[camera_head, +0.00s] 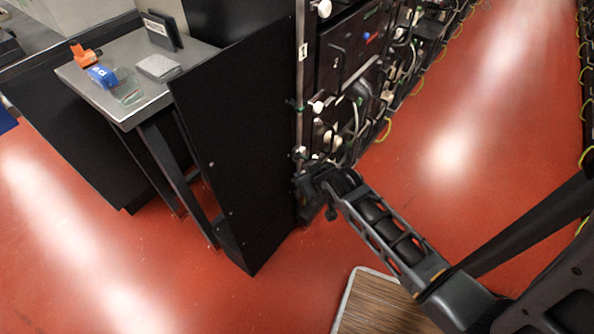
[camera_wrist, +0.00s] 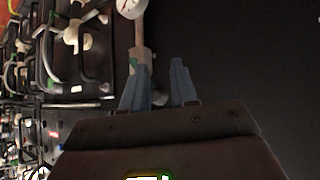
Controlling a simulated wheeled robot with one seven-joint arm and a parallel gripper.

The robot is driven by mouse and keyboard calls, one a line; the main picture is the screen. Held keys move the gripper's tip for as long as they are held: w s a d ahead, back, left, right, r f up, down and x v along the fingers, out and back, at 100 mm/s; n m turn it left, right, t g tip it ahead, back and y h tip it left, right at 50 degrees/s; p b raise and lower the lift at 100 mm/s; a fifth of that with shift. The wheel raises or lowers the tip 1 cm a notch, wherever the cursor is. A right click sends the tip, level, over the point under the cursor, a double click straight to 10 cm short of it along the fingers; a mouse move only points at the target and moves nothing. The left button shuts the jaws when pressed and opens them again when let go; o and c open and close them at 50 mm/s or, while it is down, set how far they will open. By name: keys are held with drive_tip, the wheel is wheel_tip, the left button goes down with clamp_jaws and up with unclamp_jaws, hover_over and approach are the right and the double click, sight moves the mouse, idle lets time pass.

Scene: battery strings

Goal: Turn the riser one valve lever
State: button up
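In the wrist view, my gripper (camera_wrist: 159,66) shows two blue-grey fingers with a dark gap between them. A pale vertical pipe (camera_wrist: 140,35) comes down from a round white gauge (camera_wrist: 130,7) to beside the left finger. A small green patch shows on the pipe near that fingertip; I cannot tell whether they touch. I cannot clearly make out the valve lever; it may be hidden by the fingers. In the head view, my gripper (camera_head: 318,185) is low at the near end of the battery rack, and its fingers are hard to see.
The rack (camera_head: 345,60) with cables and fittings runs away to the upper right. A tall black panel (camera_head: 235,150) stands left of my gripper. A grey table (camera_head: 145,105) holds small items. A wooden-topped piece (camera_head: 375,305) is at the bottom.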

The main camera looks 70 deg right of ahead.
drive_tip(key=f+n+b, duration=0.1)
drive_tip(key=f, duration=0.2)
drive_tip(key=a+f+n+g+b, duration=0.1)
drive_tip(key=f+b, duration=0.1)
drive_tip(key=f, duration=0.1)
drive_tip(key=f+n+g+b, duration=0.1)
drive_tip(key=f, duration=0.2)
drive_tip(key=shift+w+a+f+h, duration=0.1)
drive_tip(key=shift+w+a+h, duration=0.15)
drive_tip(key=shift+h, duration=0.15)
drive_tip(key=c, duration=0.3)
wheel_tip(320, 180, down, 5)
drive_tip(key=n+g+h+b, duration=0.3)
drive_tip(key=b, duration=0.4)
drive_tip(key=shift+g, duration=0.3)
clamp_jaws()
drive_tip(key=w+a+r+n+g+h+b, duration=0.1)
drive_tip(key=w+a+r+h+b, duration=0.15)
drive_tip(key=a+h+b, duration=0.35)
drive_tip(key=w+a+r+n+g+h+b, duration=0.1)
drive_tip(key=w+a+r+h+b, duration=0.1)
drive_tip(key=a+r+h+b, duration=0.4)
drive_tip(key=d+r+b, duration=0.1)
drive_tip(key=d+r, duration=0.1)
drive_tip(key=d, duration=0.5)
drive_tip(key=d+r+h+b, duration=0.1)
drive_tip(key=d+r+b, duration=0.1)
drive_tip(key=d, duration=0.5)
drive_tip(key=shift+r+h, duration=0.3)
